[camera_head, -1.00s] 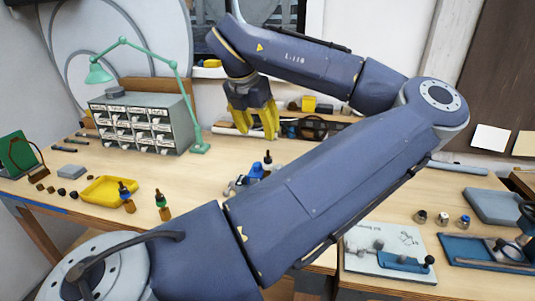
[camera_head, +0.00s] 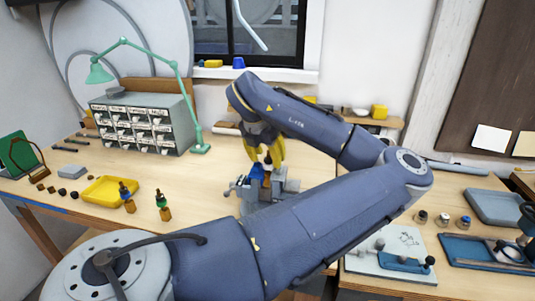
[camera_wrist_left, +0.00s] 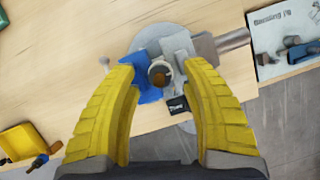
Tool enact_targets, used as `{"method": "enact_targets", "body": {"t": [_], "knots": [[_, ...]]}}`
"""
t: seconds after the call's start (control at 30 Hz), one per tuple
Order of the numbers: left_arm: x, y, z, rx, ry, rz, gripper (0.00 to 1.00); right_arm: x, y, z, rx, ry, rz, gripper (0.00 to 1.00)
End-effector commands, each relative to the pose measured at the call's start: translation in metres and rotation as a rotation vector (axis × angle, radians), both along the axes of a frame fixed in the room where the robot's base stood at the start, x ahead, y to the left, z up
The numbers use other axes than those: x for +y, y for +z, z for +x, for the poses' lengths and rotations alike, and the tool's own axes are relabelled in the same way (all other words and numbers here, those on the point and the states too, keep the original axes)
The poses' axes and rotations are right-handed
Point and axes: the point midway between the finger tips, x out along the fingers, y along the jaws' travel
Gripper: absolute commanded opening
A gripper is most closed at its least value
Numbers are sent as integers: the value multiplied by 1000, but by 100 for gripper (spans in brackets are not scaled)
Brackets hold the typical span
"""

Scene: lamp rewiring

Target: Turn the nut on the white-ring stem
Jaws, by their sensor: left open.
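A stem (camera_head: 267,162) stands upright in the vise (camera_head: 283,186), which has a blue jaw piece (camera_head: 257,173). In the left wrist view the stem (camera_wrist_left: 160,74) is seen from above, with a pale ring around a brown, round top; I cannot make out the nut's shape. My left gripper (camera_head: 265,154) has yellow fingers pointing down at the vise. It is open, with the stem between its fingertips in the left wrist view (camera_wrist_left: 163,72). I cannot tell whether the fingers are level with the nut. My right gripper is not in view.
Two stems with a blue ring (camera_head: 126,196) and a green ring (camera_head: 162,205) stand beside a yellow tray (camera_head: 105,190). A drawer cabinet (camera_head: 145,125) and green lamp (camera_head: 180,95) stand behind. Several small parts (camera_head: 443,219) and a blue tray (camera_head: 485,252) are at right.

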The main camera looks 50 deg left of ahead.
Motion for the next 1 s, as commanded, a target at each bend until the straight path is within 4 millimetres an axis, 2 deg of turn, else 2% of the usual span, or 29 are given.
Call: {"method": "enact_targets", "body": {"t": [0.27, 0.3, 0.7, 1.0], "knots": [[0, -1, 0, 0, 0, 0, 46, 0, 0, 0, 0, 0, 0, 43], [0, -1, 0, 0, 0, 0, 49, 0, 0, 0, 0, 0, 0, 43], [0, -1, 0, 0, 0, 0, 2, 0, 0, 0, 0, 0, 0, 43], [0, -1, 0, 0, 0, 0, 0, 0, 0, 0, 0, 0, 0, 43]]}}
